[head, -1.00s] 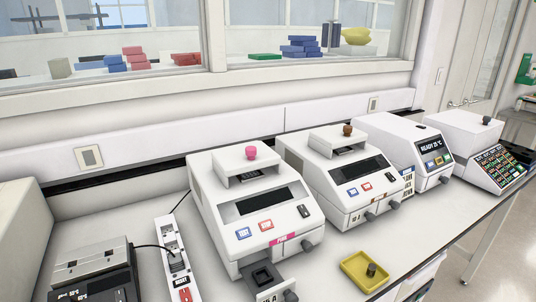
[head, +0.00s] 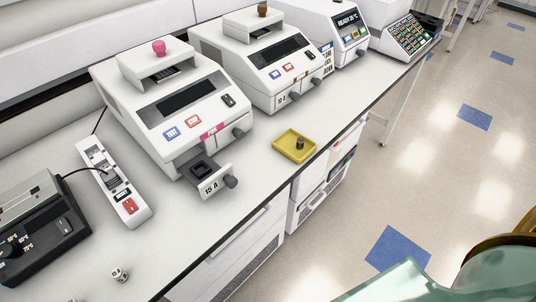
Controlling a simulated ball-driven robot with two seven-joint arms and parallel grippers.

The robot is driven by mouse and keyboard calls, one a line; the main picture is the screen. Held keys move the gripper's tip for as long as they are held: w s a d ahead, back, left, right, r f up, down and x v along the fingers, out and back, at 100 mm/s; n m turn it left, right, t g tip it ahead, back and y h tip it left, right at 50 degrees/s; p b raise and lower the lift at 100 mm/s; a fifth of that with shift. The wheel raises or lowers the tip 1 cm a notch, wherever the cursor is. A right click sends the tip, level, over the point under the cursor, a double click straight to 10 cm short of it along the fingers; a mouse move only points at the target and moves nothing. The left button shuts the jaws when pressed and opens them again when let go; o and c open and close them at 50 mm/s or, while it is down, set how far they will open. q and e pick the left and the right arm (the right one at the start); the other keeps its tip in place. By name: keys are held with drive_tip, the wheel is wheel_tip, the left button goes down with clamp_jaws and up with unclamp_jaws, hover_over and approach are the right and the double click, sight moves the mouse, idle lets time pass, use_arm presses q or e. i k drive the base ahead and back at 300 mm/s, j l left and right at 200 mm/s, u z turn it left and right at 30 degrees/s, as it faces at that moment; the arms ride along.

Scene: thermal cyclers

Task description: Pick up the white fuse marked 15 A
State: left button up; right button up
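A small white cylinder with dark markings (head: 119,275) lies on the bench near the front edge, at the lower left. It looks like a fuse, but its marking is too small to read. Another small pale object (head: 72,300) is cut off by the bottom edge of the view. The nearest thermal cycler (head: 165,105), with a pink knob on top, has an open drawer (head: 209,189) labelled 15 A, with a dark socket inside. A yellow tray (head: 280,150) holds a small dark cylinder (head: 300,143). Neither gripper is in view.
A white power strip (head: 126,203) with a red switch and a dark heater block unit (head: 45,225) stand left of the cycler. More cyclers (head: 265,65) line the bench to the right. Bare bench (head: 165,235) lies in front of the drawer; open floor is right.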

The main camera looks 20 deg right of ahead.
sight(118, 274)
drive_tip(key=l+u, duration=0.1)
drive_tip(key=l, duration=0.15)
drive_tip(key=k+l+u, duration=0.15)
drive_tip(key=l+u, duration=0.1)
drive_tip(key=u, duration=1.25)
